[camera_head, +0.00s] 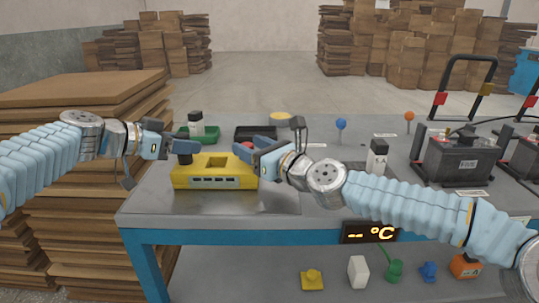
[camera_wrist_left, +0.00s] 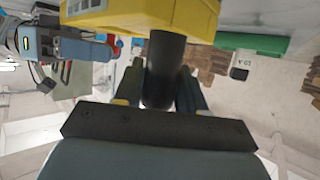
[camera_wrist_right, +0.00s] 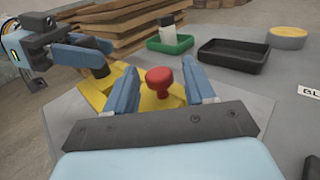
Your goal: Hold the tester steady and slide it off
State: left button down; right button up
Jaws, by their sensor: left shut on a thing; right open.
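The yellow tester (camera_head: 215,175) sits near the left end of the table, with a display strip on its front. A black upright post (camera_head: 184,158) stands at its left end. My left gripper (camera_head: 180,146) is shut on this post; the left wrist view shows the black cylinder (camera_wrist_left: 165,65) between its fingers. A red knob (camera_wrist_right: 158,76) stands at the tester's right end. My right gripper (camera_head: 247,148) is open, with one finger on each side of the knob and gaps visible in the right wrist view. Its fingers partly hide the knob in the head view.
A green tray (camera_head: 212,134) with a white, black-topped bottle (camera_head: 196,122) and a black tray (camera_head: 256,133) stand behind the tester. A large battery (camera_head: 462,158) is at right. Stacked boards (camera_head: 85,95) stand left of the table (camera_head: 180,220).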

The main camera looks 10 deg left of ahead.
jog(key=v, duration=1)
jog(key=shift+d, duration=0.1)
pick_arm(q)
jog(key=c, duration=0.6)
grip_release()
jog(key=shift+o, duration=0.2)
jog(key=shift+s, duration=0.1)
jog(key=v, duration=1.2)
jog(key=shift+f, duration=0.15)
